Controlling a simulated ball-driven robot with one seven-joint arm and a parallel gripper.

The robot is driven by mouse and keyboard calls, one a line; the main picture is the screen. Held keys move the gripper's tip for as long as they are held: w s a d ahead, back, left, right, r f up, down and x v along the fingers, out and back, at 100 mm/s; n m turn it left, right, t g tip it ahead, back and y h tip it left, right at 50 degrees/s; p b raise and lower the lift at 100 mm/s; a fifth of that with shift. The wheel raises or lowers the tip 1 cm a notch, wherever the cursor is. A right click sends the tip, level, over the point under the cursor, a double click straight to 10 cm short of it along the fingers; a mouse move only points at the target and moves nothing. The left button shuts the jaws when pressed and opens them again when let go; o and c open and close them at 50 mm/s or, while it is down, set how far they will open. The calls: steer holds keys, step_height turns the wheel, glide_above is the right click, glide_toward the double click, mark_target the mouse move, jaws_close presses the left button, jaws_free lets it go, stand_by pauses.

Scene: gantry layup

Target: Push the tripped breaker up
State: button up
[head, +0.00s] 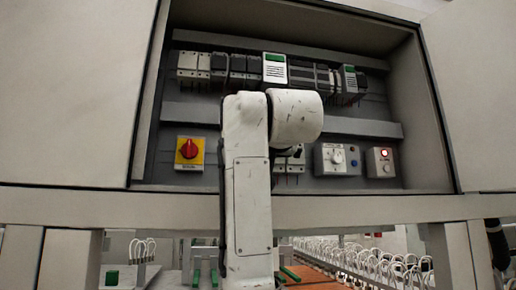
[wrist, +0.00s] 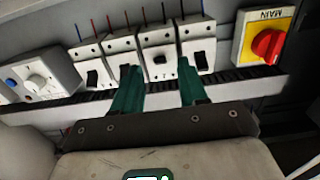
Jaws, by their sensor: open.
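In the wrist view a row of several white breakers with black toggles is mounted on a rail. The breaker between my fingers (wrist: 159,42) has its toggle at a different height from its neighbours' toggles, and looks like the tripped one. A breaker (wrist: 197,34) stands to its right, and others (wrist: 122,52) (wrist: 90,60) to its left. My gripper (wrist: 158,74) has green fingers, is open and empty, and its tips lie on either side of that breaker. Contact cannot be told. In the head view my arm hides the gripper and most of this row; part of it (head: 291,163) shows.
A red MAIN knob on a yellow plate (head: 187,151) is left of the row, and appears at right in the wrist view (wrist: 268,46).

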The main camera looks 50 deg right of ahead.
steer(key=shift+p+x, duration=0.4)
steer(key=shift+x, duration=1.05)
jaws_close()
